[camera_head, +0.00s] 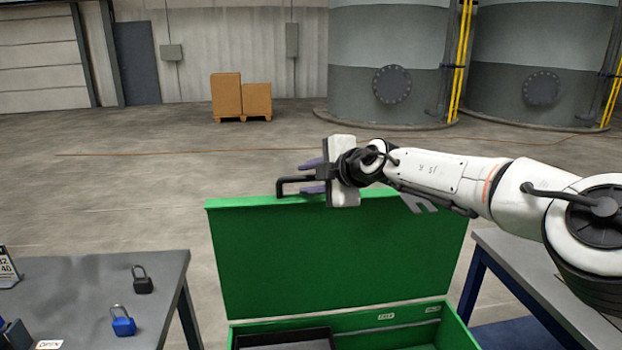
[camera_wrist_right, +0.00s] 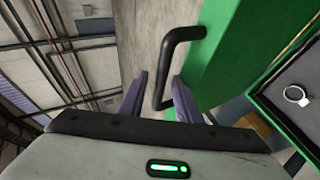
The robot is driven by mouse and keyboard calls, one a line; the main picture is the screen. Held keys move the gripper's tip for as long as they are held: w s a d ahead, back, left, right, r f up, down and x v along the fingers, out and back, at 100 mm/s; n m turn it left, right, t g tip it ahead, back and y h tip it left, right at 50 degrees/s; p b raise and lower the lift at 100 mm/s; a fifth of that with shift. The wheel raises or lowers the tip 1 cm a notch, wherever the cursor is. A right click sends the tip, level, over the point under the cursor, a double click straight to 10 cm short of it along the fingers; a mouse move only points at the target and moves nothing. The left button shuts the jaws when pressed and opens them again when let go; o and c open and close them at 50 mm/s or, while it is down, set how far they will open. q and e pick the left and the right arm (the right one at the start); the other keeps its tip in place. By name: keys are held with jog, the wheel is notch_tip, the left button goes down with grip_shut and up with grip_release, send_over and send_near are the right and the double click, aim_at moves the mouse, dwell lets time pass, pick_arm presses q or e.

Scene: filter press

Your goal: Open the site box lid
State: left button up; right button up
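The green site box lid (camera_head: 335,255) stands raised, steeply upright at the back of the green box (camera_head: 385,322), and the box's inside shows. A black bar handle (camera_head: 284,187) sticks out from the lid's top edge, and it also shows in the right wrist view (camera_wrist_right: 171,62). My right gripper (camera_head: 304,176) is at this handle, with its two purple fingers apart. In the right wrist view (camera_wrist_right: 160,86) part of the handle lies between the fingers, with gaps beside it. My left gripper is in neither view.
A grey table (camera_head: 80,280) at the left carries a black padlock (camera_head: 143,285) and a blue padlock (camera_head: 123,325). Another table (camera_head: 510,265) stands at the right, under my right arm. The floor behind the lid is clear up to the cardboard boxes (camera_head: 228,98) and tanks.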

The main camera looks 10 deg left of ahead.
jog(key=shift+s+d, duration=0.1)
jog(key=shift+d, duration=0.15)
jog(key=shift+s+d+r, duration=0.3)
jog(key=shift+s+d, duration=0.05)
jog(key=shift+d, duration=0.1)
jog(key=b+v, duration=0.2)
jog(key=v, duration=0.6)
jog(key=shift+s+r, duration=0.2)
jog(key=shift+s, duration=0.2)
